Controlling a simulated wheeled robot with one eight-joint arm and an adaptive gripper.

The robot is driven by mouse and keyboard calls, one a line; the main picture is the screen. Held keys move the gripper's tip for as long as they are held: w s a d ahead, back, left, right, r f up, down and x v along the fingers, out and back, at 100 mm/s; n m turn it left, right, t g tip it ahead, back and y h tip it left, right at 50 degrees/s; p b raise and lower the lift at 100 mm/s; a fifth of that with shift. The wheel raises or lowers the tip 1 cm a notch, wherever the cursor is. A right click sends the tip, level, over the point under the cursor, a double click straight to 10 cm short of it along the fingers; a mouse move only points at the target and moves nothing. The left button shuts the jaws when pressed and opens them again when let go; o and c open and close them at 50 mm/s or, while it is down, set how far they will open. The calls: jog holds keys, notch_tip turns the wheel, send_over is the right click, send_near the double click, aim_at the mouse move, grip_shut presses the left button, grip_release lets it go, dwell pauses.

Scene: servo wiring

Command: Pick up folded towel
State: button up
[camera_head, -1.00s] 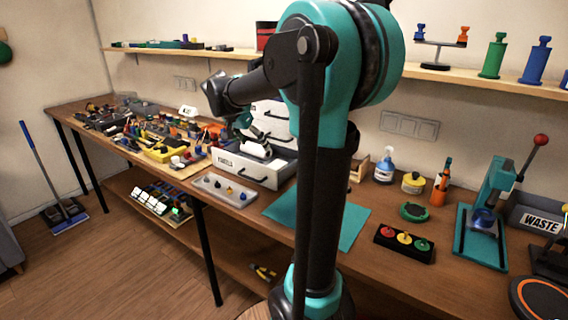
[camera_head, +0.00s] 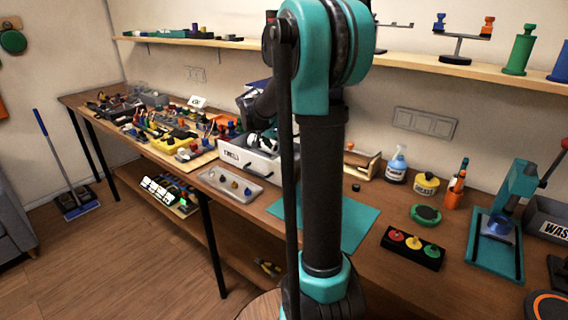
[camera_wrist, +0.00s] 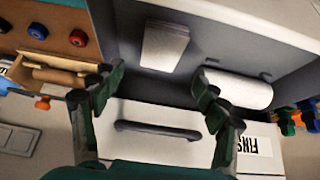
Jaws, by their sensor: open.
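A white folded towel (camera_wrist: 163,46) lies in the open grey drawer, at the top middle of the wrist view. My gripper (camera_wrist: 155,88) is open, with its fingers spread apart on either side of the drawer's middle. The towel lies beyond the fingertips in the picture, and no finger visibly touches it. A white roll (camera_wrist: 240,88) lies in the same drawer on the right, close to the right finger. In the head view the open drawer (camera_head: 236,158) shows on the bench, but my arm hides much of it, and I cannot make out the towel there.
A closed drawer front with a dark handle (camera_wrist: 158,130) is below the fingers. A grey tray (camera_head: 229,186) with small parts and a teal mat (camera_head: 357,228) lie in front of the drawers. A wall shelf (camera_head: 400,62) runs behind my arm.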

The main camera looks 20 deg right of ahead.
aim_at(284, 159)
jog(key=shift+s+a+f+x, duration=0.1)
jog(key=shift+x, duration=0.9)
jog(key=shift+s+a+f+x, duration=0.1)
jog(key=shift+a+x, duration=0.05)
jog(key=shift+x, duration=0.85)
jog(key=shift+s+a+f+x, duration=0.1)
jog(key=shift+x, duration=0.85)
jog(key=c, duration=1)
jog(key=shift+r, duration=0.1)
jog(key=shift+c, duration=0.2)
